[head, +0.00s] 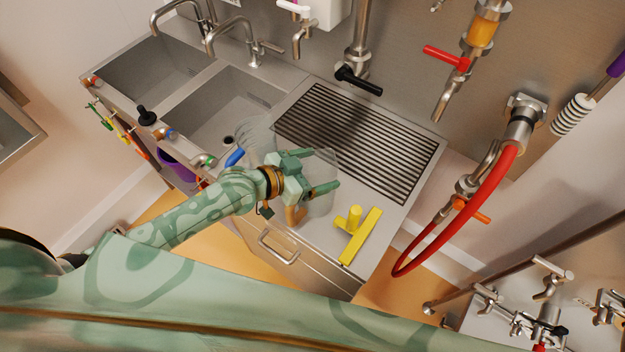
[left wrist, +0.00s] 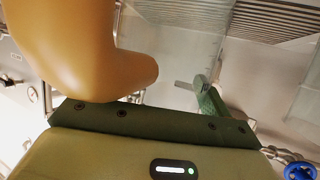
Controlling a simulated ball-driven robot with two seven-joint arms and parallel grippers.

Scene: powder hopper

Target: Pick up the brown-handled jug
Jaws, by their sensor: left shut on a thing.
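The brown-handled jug (head: 319,204) has a clear, hard-to-see body and a brown handle (head: 294,215), at the front of the steel counter. My left gripper (head: 317,170) is at the jug from above, its two green fingers apart and shut on it. The exact contact is hard to see through the clear wall. In the left wrist view the brown handle (left wrist: 85,50) is large and close at the left, and one green finger (left wrist: 208,100) shows at the right. The other finger is hidden there. My right gripper is not in view.
A clear vessel with a blue handle (head: 236,157) stands close on the left, by the sink (head: 215,110). A yellow T-shaped tool (head: 361,236) lies to the right. A slotted drain grille (head: 360,140) is behind. A red hose (head: 490,200) hangs at the right.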

